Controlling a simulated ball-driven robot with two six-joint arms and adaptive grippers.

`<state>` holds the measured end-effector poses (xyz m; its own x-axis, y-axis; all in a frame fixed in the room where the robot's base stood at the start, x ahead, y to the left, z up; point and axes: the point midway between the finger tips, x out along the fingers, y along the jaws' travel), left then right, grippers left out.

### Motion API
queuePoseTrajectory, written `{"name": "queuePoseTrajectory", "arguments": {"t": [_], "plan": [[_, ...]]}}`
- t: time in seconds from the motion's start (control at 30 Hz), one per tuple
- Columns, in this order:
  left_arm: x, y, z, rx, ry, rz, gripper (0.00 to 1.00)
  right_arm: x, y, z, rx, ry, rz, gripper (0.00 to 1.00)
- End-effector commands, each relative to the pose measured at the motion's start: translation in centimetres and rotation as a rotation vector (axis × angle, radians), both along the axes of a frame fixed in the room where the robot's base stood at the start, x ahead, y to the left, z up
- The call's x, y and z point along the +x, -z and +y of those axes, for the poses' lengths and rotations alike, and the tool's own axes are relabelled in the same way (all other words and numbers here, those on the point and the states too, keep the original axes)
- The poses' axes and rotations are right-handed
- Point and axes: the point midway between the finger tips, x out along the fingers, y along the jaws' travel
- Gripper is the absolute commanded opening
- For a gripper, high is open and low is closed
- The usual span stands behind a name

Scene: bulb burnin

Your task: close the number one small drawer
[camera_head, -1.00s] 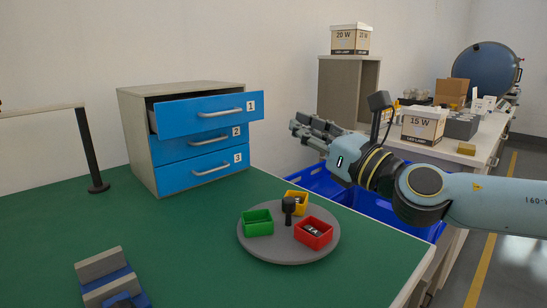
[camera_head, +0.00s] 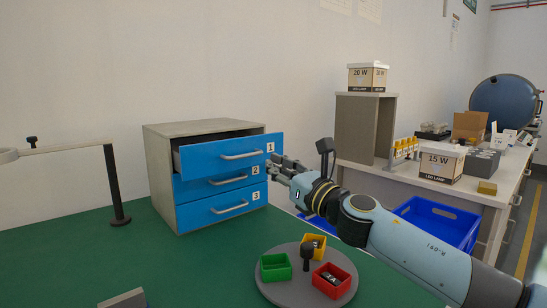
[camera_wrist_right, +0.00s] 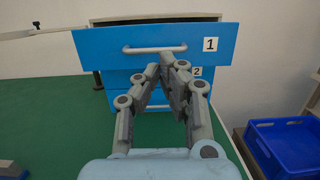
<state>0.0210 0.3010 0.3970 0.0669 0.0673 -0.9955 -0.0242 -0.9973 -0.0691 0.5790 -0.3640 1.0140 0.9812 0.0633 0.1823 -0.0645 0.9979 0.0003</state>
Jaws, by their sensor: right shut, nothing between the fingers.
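The number one small drawer (camera_head: 232,153) is the blue top drawer of a grey cabinet (camera_head: 158,184). It stands pulled out, with a dark gap behind its front. In the right wrist view the drawer front (camera_wrist_right: 95,49) spans the top, with its pale handle (camera_wrist_right: 154,49) and the label 1. My right gripper (camera_head: 275,167) is shut and empty, close to the right end of the drawer front. My left gripper is not in view.
Drawers two (camera_head: 215,182) and three (camera_head: 218,208) look shut. A grey round tray (camera_head: 283,291) with green, yellow and red bins stands on the green table in front. Blue crates (camera_head: 436,222) lie right of the table. A lamp-like stand (camera_head: 117,180) is at left.

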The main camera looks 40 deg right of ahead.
Motion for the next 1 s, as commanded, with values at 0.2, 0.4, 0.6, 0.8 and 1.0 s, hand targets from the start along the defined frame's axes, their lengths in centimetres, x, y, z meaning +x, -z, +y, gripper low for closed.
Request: {"name": "queuePoseTrajectory", "arguments": {"t": [0.2,0.4,0.6,0.8,1.0], "plan": [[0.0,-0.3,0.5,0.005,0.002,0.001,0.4,0.9,-0.1,0.1,0.0,-0.001,0.001,0.0],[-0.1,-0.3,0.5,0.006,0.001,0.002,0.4,0.9,0.0,0.1,-0.001,-0.001,0.001,0.0],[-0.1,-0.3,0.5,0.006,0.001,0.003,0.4,2.1,-0.1,0.0,0.001,0.003,-0.001,0.0],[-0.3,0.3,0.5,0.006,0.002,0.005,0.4,7.5,0.0,0.5,0.004,0.003,-0.003,0.0],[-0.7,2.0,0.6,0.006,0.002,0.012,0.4,12.7,0.3,0.9,0.002,0.002,0.0,0.0]]}}
